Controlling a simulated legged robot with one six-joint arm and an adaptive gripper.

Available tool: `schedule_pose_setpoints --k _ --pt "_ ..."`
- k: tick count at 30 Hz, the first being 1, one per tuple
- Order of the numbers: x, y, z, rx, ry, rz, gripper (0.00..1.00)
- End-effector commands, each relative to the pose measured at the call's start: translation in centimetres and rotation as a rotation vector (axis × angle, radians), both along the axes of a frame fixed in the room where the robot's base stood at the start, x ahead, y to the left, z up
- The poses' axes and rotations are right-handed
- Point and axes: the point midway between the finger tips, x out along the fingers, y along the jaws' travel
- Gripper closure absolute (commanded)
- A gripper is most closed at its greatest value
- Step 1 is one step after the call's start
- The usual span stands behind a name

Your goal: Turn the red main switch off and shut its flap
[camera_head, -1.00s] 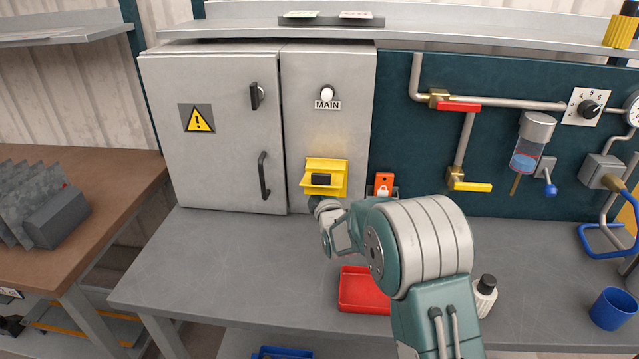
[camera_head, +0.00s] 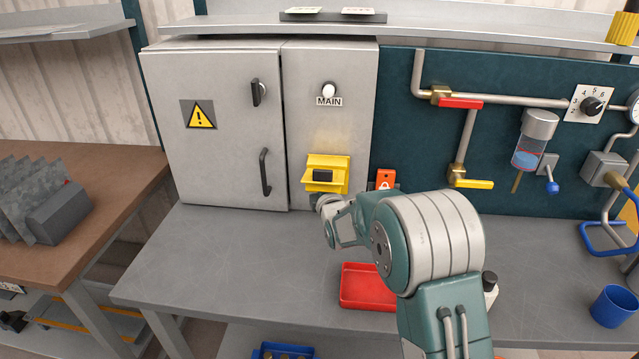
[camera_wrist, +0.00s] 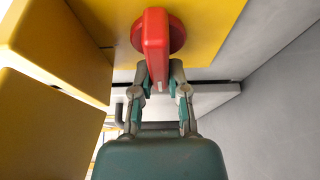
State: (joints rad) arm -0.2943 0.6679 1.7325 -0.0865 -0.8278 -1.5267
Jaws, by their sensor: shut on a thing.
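The red main switch (camera_wrist: 155,45) shows in the wrist view as a round base with a raised grip bar, on a yellow plate (camera_wrist: 213,30). The bar runs up and down in that picture. My gripper (camera_wrist: 159,78) is shut on the bar, one finger on each side. In the head view the yellow switch housing (camera_head: 341,171) is low on the narrow cabinet door. Its flap (camera_head: 317,185) juts out, open, and the red switch is hidden there. The flap also shows as yellow panels at the left of the wrist view (camera_wrist: 62,40).
A red tray (camera_head: 364,305) lies on the bench below my arm. An orange lock-marked part (camera_head: 386,179) is close right of the housing. A blue cup (camera_head: 613,307) stands far right.

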Motion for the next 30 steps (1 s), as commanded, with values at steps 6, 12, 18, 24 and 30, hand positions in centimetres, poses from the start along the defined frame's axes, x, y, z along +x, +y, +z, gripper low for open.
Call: schedule_pose_setpoints --k 6,12,18,24,30 --pt "-0.2 0.3 -0.5 -0.005 0.009 0.006 0.58" --pt "-0.1 0.1 -0.3 -0.003 0.005 0.003 0.46" --pt "-0.2 0.0 -0.1 -0.001 0.004 0.002 0.46" --pt "-1.9 -0.7 -0.1 -0.001 0.003 0.001 0.46" --pt "-5.3 -1.7 -0.1 -0.003 0.004 0.002 0.46"
